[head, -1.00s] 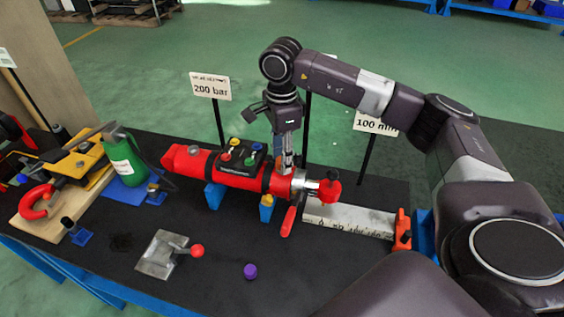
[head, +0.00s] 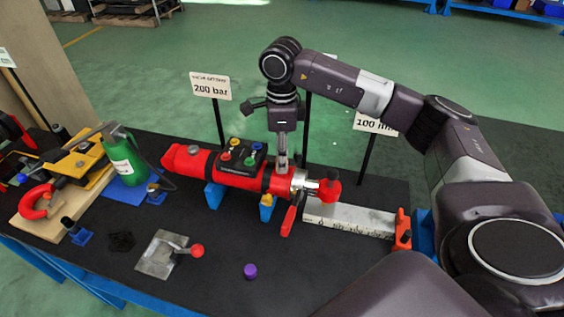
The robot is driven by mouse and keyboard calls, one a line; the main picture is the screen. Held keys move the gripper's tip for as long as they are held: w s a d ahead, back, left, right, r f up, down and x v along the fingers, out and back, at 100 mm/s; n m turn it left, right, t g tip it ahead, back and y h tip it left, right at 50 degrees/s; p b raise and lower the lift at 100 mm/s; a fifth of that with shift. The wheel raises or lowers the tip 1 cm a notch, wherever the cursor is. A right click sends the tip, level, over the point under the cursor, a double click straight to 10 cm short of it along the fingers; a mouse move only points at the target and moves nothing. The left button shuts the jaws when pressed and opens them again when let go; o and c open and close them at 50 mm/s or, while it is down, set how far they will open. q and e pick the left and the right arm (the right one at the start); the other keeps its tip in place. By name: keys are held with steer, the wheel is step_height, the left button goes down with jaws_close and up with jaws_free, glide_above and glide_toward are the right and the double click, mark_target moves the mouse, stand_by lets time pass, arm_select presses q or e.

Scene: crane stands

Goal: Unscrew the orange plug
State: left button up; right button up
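A red cylinder (head: 190,161) lies across blue supports on the black table. A black block (head: 236,168) on it carries small coloured knobs, among them a yellow one (head: 236,142) and a red one (head: 225,157). No clearly orange plug stands out on it; I cannot tell which part is the plug. My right gripper (head: 281,165) points down at the cylinder's right end, just right of the block and beside the silver collar (head: 299,181). Its fingertips overlap the cylinder in the picture; contact and finger opening cannot be told. My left gripper is out of view.
A red knob (head: 329,188) and red lever (head: 290,215) sit at the cylinder's right end. An orange-red piece (head: 403,229) stands by a white scale block (head: 350,218). A green bottle (head: 127,161) is left. A purple cap (head: 250,271) lies in front, with clear table around it.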

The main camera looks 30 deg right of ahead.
jaws_close()
steer(key=shift+r, duration=0.15)
stand_by(0.4)
steer(key=shift+n+b, duration=0.45)
steer(key=shift+n, duration=2.15)
